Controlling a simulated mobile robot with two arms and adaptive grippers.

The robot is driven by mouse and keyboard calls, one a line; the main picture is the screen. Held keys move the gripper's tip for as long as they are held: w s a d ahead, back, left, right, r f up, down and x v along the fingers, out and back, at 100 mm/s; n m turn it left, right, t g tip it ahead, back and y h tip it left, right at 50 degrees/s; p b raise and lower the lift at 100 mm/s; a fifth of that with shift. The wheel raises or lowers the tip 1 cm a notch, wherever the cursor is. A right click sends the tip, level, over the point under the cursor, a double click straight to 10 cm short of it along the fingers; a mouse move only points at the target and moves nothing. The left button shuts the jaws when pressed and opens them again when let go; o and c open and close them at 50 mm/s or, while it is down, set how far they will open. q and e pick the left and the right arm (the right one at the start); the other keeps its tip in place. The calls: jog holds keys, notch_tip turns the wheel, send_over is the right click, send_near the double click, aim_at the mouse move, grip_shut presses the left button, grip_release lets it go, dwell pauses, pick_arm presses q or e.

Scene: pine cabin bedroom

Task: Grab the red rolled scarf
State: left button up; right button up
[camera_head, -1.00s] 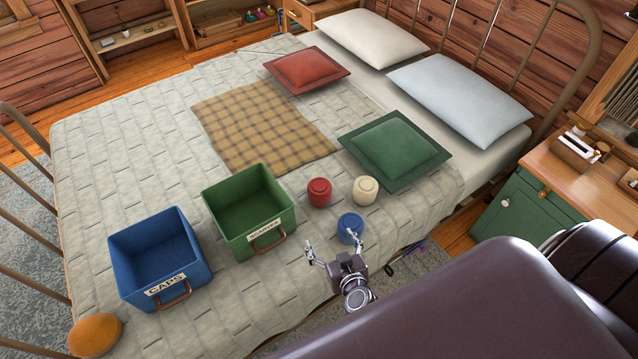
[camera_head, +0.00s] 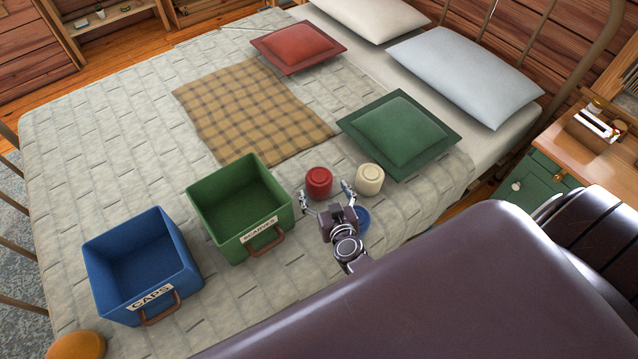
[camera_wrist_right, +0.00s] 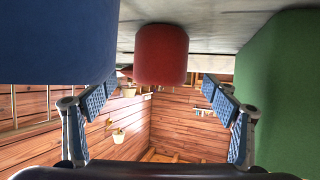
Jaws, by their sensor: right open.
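The red rolled scarf (camera_head: 319,182) stands on the bed quilt, just beyond my right gripper (camera_head: 325,192) in the head view. In the right wrist view the red rolled scarf (camera_wrist_right: 161,54) shows centred at the top, between the lines of the two open fingers and ahead of their tips. My right gripper is open and empty. The blue roll (camera_head: 364,219) is partly hidden behind the gripper, on its right. The cream roll (camera_head: 369,178) stands right of the red one. My left gripper is not in view.
The green bin (camera_head: 205,221) stands left of my right gripper; its side (camera_wrist_right: 285,85) fills the right of the wrist view. The blue bin (camera_head: 100,270) is farther left. A green cushion (camera_head: 400,135) lies behind the rolls. Open quilt lies between the red roll and the plaid cloth (camera_head: 250,110).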

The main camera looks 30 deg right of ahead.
aim_at(322, 187)
jog(key=x, duration=0.3)
jog(key=shift+a+b, duration=0.1)
jog(key=shift+b, duration=0.3)
jog(key=shift+w+f, duration=0.15)
jog(key=shift+w, duration=0.2)
jog(key=c, duration=1.3)
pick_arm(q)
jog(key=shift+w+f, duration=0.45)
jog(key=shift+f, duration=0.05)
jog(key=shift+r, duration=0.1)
pick_arm(e)
jog(key=shift+r, duration=0.25)
pick_arm(q)
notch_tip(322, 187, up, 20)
jog(key=p, duration=2)
pick_arm(e)
jog(key=shift+r, duration=9.85)
